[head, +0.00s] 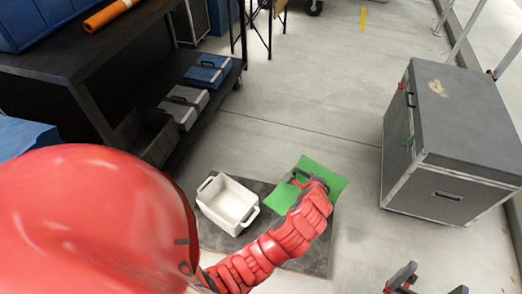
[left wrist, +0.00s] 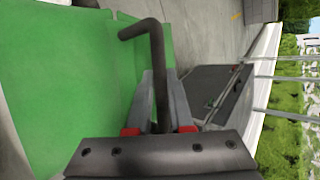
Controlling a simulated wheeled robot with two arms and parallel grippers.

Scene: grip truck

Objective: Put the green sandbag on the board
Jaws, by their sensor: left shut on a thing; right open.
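The green sandbag (head: 318,172) shows in the head view over the far right part of the dark board (head: 305,258) on the floor. It also fills the left side of the left wrist view (left wrist: 50,80). My left gripper (head: 304,180) is shut on the sandbag's dark bent handle, which stands between the fingers in the left wrist view (left wrist: 155,100). I cannot tell whether the bag touches the board or hangs above it. The gripper and forearm hide part of the bag and board. My right gripper (head: 430,284) is open and empty at the bottom right, partly cut off.
A white bin (head: 228,203) with handles stands on the board, left of the sandbag. A large grey case (head: 455,120) stands on the floor at right. A dark shelf (head: 100,60) with toolboxes (head: 207,70) is at left. The floor behind the board is clear.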

